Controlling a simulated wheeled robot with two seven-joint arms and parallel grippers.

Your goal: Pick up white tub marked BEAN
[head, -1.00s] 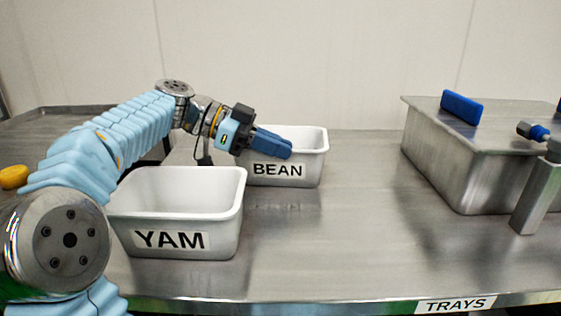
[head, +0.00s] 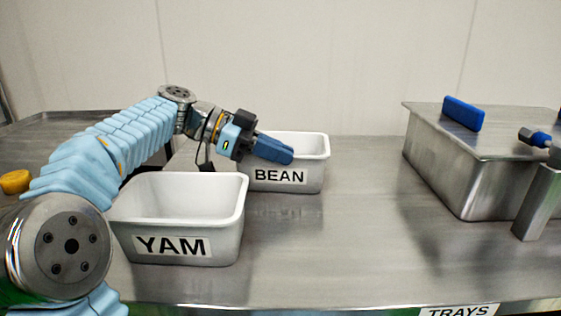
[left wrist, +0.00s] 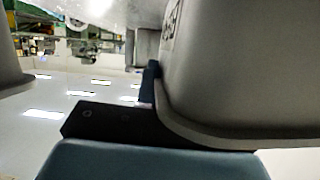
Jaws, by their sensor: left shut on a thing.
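The white tub marked BEAN (head: 315,165) stands on the steel table behind the YAM tub. It looks upright. My left gripper (head: 275,149) is shut on its near rim, with the blue fingers lying across the upper front wall above the label. In the left wrist view the tub (left wrist: 235,70) fills the upper right, with part of its lettering showing, and a blue finger (left wrist: 150,80) is against its rim. The fingers hide part of the rim. My right gripper is not in view.
A white tub marked YAM (head: 225,240) stands just in front, to the left. A lidded steel box (head: 440,165) with a blue handle (head: 463,114) and a steel post (head: 537,205) stand at the right. The table between is clear. A TRAYS label (head: 458,311) marks the front edge.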

